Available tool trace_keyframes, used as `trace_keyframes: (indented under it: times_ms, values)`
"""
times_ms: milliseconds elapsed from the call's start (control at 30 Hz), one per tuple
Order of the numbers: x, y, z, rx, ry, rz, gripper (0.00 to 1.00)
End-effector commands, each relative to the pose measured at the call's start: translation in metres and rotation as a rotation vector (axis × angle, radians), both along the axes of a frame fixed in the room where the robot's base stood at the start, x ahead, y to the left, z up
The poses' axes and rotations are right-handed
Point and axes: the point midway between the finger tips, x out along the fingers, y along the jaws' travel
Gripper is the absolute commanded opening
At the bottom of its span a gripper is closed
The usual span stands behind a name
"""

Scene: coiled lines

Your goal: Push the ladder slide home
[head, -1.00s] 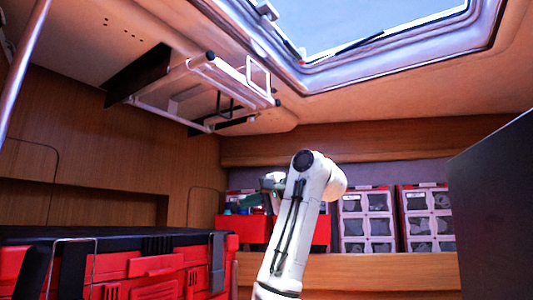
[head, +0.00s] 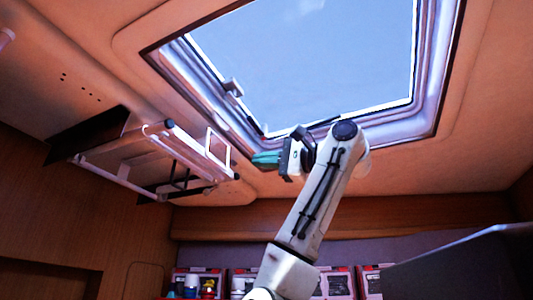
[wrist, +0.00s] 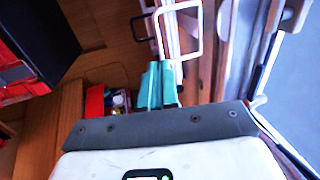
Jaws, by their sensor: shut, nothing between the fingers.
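The ladder slide (head: 165,160) is a white tubular frame with black end caps, hanging tilted below a dark opening in the ceiling at the left of the head view. A white rectangular loop (head: 217,150) stands at its right end. In the wrist view the white loop (wrist: 178,12) shows just beyond the fingertips. My gripper (head: 256,159) has green fingers, is shut and empty, and points left towards the loop. A small gap shows between the fingertips and the loop in the head view. In the wrist view the fingers (wrist: 158,75) lie close together below the loop.
A framed skylight (head: 310,60) is in the ceiling just above my arm, its lower edge close to the wrist. A dark panel (head: 460,265) stands at the lower right. Shelf bins (head: 335,284) and small bottles (head: 190,286) sit low at the back.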

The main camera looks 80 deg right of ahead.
Motion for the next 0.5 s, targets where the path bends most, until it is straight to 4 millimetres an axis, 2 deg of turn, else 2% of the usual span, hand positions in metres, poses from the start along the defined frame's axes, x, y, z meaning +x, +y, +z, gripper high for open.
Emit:
trace_keyframes:
  times_ms: [33,300,500]
  values:
    - [0.012,-0.003,0.005,0.002,0.005,0.001,0.00]
    - [0.062,-0.015,0.015,0.001,0.004,0.000,0.00]
    - [0.088,-0.021,0.020,0.000,0.002,0.000,0.00]
